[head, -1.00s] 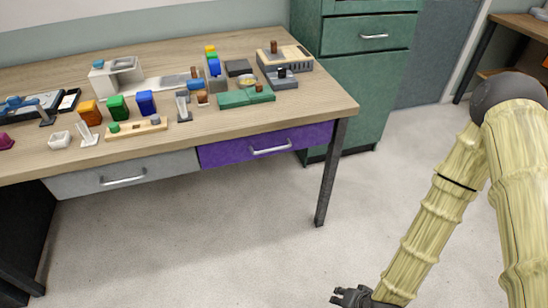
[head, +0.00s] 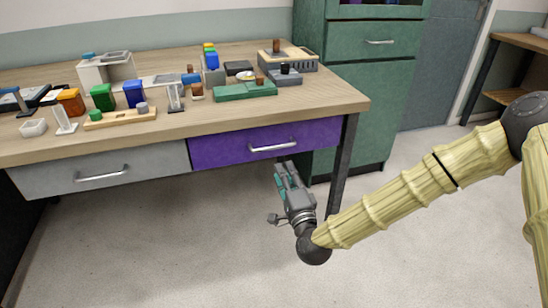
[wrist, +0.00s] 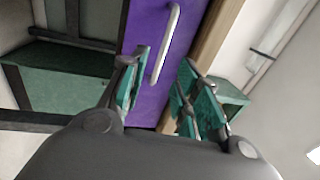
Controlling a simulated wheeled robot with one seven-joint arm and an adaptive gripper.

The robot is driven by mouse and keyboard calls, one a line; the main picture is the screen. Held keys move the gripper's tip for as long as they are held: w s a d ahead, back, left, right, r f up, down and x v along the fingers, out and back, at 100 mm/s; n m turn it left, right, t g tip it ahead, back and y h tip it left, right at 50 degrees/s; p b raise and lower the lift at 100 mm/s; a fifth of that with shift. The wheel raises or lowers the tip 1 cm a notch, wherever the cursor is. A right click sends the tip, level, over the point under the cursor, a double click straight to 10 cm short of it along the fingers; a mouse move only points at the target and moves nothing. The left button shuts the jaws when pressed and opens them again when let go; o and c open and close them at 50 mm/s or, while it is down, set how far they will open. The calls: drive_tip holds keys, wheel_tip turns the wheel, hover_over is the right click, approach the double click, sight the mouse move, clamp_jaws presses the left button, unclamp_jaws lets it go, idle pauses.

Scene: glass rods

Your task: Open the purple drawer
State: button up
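The purple drawer (head: 224,149) is closed under the right part of the wooden table, with a silver bar handle (head: 273,146) on its front. My gripper (head: 286,172) is below and in front of the handle in the head view, its fingers pointing up toward it. In the wrist view the purple drawer front (wrist: 147,107) fills the upper middle, and its handle (wrist: 165,43) lies ahead of and between the fingers. My gripper (wrist: 157,95) has its teal-padded fingers spread apart with nothing between them. The fingers appear clear of the handle.
A grey drawer (head: 95,175) sits left of the purple one. The table leg (head: 342,165) stands just right of it, with a green cabinet (head: 378,105) behind. The tabletop (head: 225,118) holds several blocks and fixtures. The floor in front is clear.

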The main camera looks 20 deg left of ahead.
sight(274, 148)
drive_tip(key=b+x, duration=0.1)
drive_tip(key=x, duration=1)
drive_tip(key=shift+r, duration=0.2)
clamp_jaws()
